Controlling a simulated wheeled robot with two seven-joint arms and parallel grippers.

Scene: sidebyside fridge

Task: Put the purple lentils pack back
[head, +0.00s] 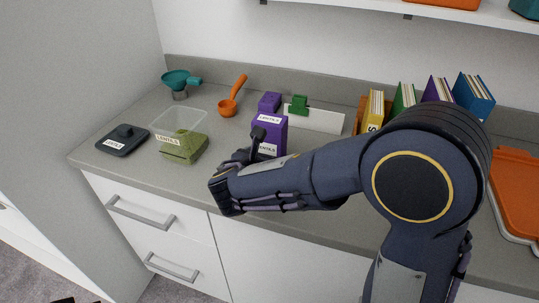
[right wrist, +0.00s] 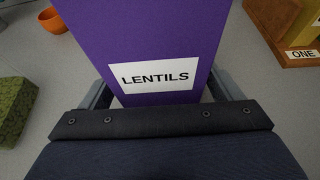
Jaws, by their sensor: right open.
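The purple lentils pack (head: 272,132) stands upright on the grey counter (head: 325,200), with a white LENTILS label on it. My right gripper (head: 257,142) is at the pack from the front left. In the right wrist view the pack (right wrist: 140,35) fills the middle, its label facing me. The open fingers of my right gripper (right wrist: 160,92) lie one on each side of the pack's lower part. Whether they touch it I cannot tell.
An orange scoop (head: 230,103) and teal funnel (head: 179,80) are behind.

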